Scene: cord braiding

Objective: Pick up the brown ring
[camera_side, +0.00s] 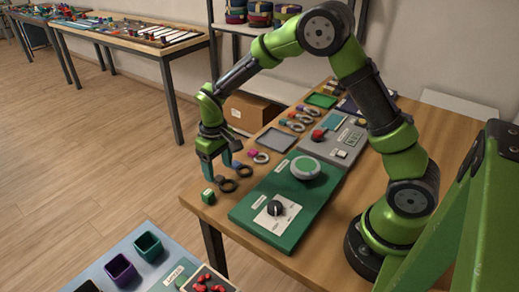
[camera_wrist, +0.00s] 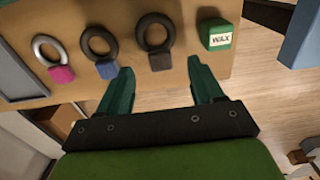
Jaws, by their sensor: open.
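The brown ring, very dark with a dark brown block on it, lies flat near the table's corner in the side view (camera_side: 229,186). In the wrist view the same brown ring (camera_wrist: 141,33) lies just beyond the fingertips, with its block in line with the gap between them. My gripper (camera_side: 217,170) points down over this end of the table, close beside the ring. In the wrist view my gripper (camera_wrist: 160,69) is open with nothing between its fingers. I cannot tell the exact height of the fingertips above the table.
A dark ring with a blue block (camera_wrist: 83,42) and a silver ring with a pink block (camera_wrist: 36,48) lie in the same row. A green wax block (camera_wrist: 219,36) sits at the table edge. A green panel with a knob (camera_side: 250,218) lies nearby.

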